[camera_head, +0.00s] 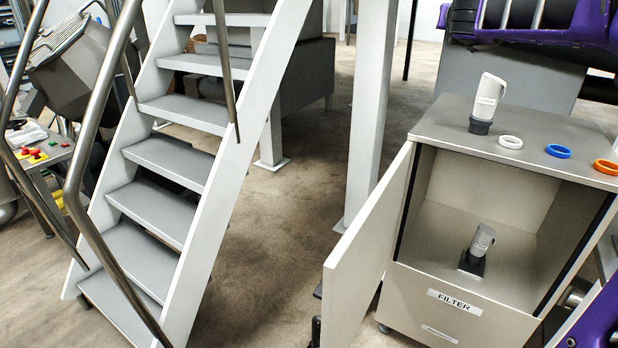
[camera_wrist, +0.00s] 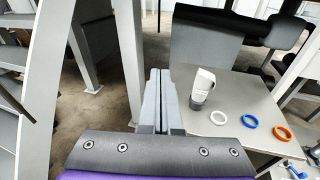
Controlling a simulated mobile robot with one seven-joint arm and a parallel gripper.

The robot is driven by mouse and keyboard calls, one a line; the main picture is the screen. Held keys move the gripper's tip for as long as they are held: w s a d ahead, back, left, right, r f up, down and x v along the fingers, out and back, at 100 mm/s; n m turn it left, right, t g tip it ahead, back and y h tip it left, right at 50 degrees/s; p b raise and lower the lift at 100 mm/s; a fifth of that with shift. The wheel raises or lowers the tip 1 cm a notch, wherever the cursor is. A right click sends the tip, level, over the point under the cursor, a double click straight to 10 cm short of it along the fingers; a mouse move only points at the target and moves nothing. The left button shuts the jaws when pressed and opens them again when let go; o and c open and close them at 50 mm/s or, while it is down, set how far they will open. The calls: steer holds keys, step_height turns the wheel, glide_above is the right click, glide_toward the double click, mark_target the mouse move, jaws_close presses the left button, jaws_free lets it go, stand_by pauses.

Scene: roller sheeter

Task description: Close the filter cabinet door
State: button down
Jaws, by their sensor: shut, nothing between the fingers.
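The filter cabinet (camera_head: 440,290) stands at the right in the head view, grey-white with a "FILTER" label on its lower front. Its door (camera_head: 368,250) is hinged at the left side of the opening and stands wide open, swung out toward the front left. Inside the open compartment, a grey-white filter bottle (camera_head: 481,241) stands on a dark base. My gripper (camera_wrist: 159,72) shows in the wrist view, shut and empty, to the left of the cabinet top (camera_wrist: 240,92). It is not visible in the head view. I cannot make out the door in the wrist view.
On the cabinet top stand a white bottle (camera_head: 487,103) and white (camera_head: 510,142), blue (camera_head: 558,151) and orange (camera_head: 606,167) rings. A white post (camera_head: 371,100) rises behind the door. A metal staircase (camera_head: 180,160) stands left. Floor (camera_head: 270,270) between the staircase and door is clear.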

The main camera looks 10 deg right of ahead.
steer(key=w+a+n+t+y, duration=0.1)
steer(key=w+a+n+y, duration=0.15)
steer(key=a+n, duration=0.55)
steer(key=w+a+n+y, duration=0.1)
steer(key=a+n+y, duration=0.3)
steer(key=a, duration=0.5)
steer(key=w+a+f+n+g+y+b, duration=0.1)
steer(key=a+f+n+g+y, duration=0.35)
steer(key=a+f+n, duration=1.4)
steer(key=s+f+n+g+h, duration=0.1)
steer(key=s+f+n+g, duration=0.2)
steer(key=f, duration=0.5)
steer(key=s+f+n+g+h, duration=0.1)
steer(key=s+f+n+g, duration=0.2)
steer(key=f, duration=0.6)
steer(key=s+d+f+n+g+h+b, duration=0.1)
steer(key=s+d+f+n+g, duration=0.1)
steer(key=f, duration=0.5)
steer(key=s+d+f+n+g+h+b, duration=0.1)
steer(key=s+f+n+g, duration=0.2)
steer(key=s+f, duration=0.4)
steer(key=s+d+f+n+g+h+b, duration=0.1)
steer(key=s+d+f+n+g, duration=0.1)
steer(key=f, duration=0.7)
steer(key=shift+s+d+f+n+g+h, duration=0.15)
steer(key=shift+s+d+n+g+h, duration=0.2)
steer(key=shift+s+n+g, duration=0.9)
